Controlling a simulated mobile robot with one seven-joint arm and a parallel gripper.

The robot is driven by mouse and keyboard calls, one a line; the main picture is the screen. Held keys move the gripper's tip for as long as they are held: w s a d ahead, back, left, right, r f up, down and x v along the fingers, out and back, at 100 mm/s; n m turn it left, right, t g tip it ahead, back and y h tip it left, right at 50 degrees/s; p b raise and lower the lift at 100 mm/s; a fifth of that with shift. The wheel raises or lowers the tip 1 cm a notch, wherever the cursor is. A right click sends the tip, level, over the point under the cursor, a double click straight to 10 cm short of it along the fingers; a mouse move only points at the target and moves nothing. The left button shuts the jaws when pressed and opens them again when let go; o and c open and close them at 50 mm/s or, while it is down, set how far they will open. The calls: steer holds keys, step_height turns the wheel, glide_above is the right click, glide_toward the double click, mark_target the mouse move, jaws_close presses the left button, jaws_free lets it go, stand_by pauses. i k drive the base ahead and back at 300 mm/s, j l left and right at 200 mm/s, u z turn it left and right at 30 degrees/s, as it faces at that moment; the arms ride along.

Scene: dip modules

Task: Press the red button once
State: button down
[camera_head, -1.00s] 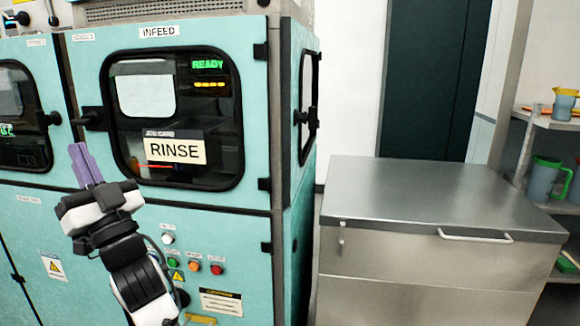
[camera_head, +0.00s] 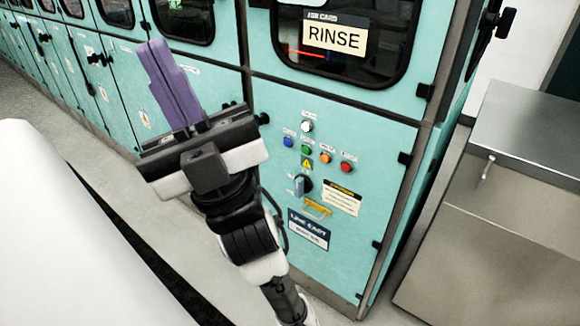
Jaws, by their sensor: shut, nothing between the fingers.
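The red button (camera_head: 346,167) is a small round button at the right end of a row on the teal machine panel (camera_head: 385,215). An orange button (camera_head: 325,158), a green button (camera_head: 305,149) and a blue button (camera_head: 288,142) sit to its left. My gripper (camera_head: 165,80) is in the left half of the view, with its purple fingers shut together and empty, pointing up. It is apart from the red button, well to its left in the picture. Nothing covers the red button.
A white round button (camera_head: 306,127) sits above the row. A window with a RINSE card (camera_head: 336,36) is above. A steel cabinet (camera_head: 500,200) stands at right. Grey floor lies at left.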

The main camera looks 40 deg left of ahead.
mark_target(346, 168)
steer(key=u, duration=0.95)
